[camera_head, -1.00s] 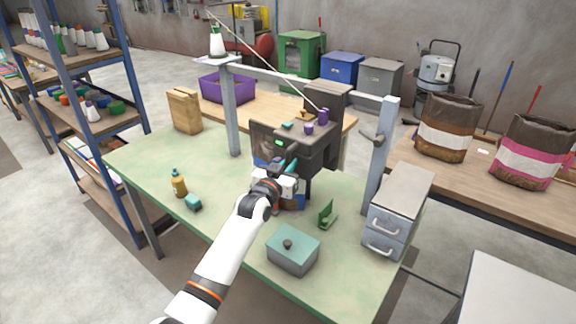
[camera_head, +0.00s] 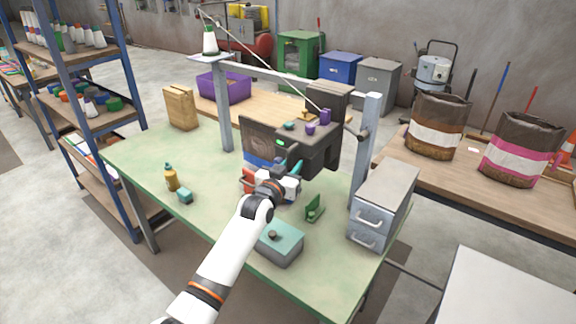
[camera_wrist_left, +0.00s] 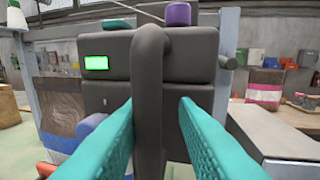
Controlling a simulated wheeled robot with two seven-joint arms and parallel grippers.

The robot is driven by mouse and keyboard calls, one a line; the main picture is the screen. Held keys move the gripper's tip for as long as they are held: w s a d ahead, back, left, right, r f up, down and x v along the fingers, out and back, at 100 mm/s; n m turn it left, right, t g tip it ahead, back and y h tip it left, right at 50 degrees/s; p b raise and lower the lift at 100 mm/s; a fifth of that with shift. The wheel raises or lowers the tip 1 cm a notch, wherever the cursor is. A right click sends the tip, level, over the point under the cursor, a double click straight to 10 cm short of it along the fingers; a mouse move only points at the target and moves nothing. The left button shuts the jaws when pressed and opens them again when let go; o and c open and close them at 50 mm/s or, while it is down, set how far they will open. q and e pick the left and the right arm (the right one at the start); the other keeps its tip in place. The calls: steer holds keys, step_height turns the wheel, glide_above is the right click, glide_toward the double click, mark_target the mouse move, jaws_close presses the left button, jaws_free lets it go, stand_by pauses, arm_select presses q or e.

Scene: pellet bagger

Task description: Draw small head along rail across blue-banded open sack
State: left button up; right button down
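The dark sewing head (camera_head: 314,150) with a small green screen sits on the rail (camera_head: 270,75) between two grey posts. It also fills the middle of the left wrist view (camera_wrist_left: 190,60). The blue-banded brown sack (camera_head: 256,142) stands left of the head and is partly hidden by it; its banded side also shows in the left wrist view (camera_wrist_left: 60,105). My left gripper (camera_head: 291,172) is at the front of the head. Its teal fingers are apart, with the head's dark upright handle (camera_wrist_left: 149,90) between them. The handle is close to the left finger, with a gap at the right one.
A teal-lidded box (camera_head: 280,242), a small green stand (camera_head: 315,209) and a grey drawer unit (camera_head: 383,207) stand on the green table (camera_head: 140,160). A yellow bottle (camera_head: 171,178) is at left.

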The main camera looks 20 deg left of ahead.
arm_select(q)
steer(key=shift+o, duration=0.7)
steer(key=shift+s+d, duration=0.1)
steer(key=shift+d, duration=0.3)
steer(key=shift+a, duration=0.15)
arm_select(e)
steer(key=shift+d, duration=0.4)
arm_select(q)
steer(key=shift+s, duration=0.1)
